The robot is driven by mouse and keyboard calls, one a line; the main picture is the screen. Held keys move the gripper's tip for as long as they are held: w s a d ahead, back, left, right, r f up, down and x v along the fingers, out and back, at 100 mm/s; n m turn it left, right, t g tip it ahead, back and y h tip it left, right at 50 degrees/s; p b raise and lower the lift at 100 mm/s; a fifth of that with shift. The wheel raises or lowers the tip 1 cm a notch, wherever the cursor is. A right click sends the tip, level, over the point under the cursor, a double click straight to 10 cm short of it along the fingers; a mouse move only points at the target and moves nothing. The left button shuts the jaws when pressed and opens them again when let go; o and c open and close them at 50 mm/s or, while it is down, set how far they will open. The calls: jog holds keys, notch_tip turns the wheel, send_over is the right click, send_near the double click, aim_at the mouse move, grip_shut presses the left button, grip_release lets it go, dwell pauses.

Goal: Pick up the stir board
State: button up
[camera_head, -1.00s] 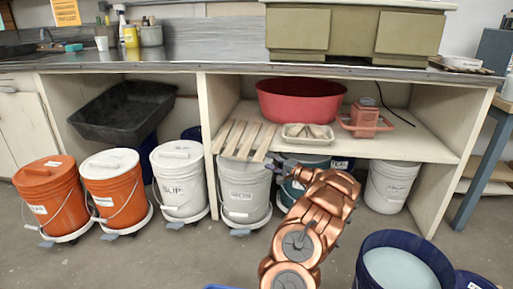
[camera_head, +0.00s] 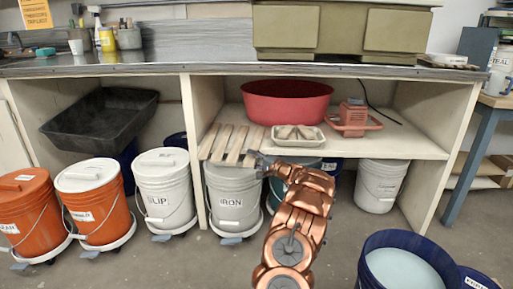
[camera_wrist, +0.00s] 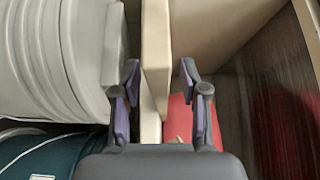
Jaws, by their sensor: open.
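The stir board seems to be among several pale wooden slats (camera_head: 229,141) that lie side by side at the shelf's front edge. Which slat is meant I cannot tell. In the head view my gripper (camera_head: 262,163) is at the right end of these slats, in front of the shelf edge. In the wrist view my gripper (camera_wrist: 158,92) is open, with one finger on each side of a beige wooden piece (camera_wrist: 154,45). Gaps show between the piece and both fingers. This looks like a slat end, with the shelf edge behind it.
The white IRON bucket (camera_head: 231,202) stands just below the slats. A teal bucket (camera_head: 273,193) is partly hidden by my arm. A small tray (camera_head: 297,142), a red tub (camera_head: 288,99) and a pinkish device (camera_head: 353,118) are on the shelf. A blue bucket (camera_head: 374,255) stands at front right.

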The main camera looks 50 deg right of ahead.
jog(key=shift+w, duration=1.05)
grip_shut()
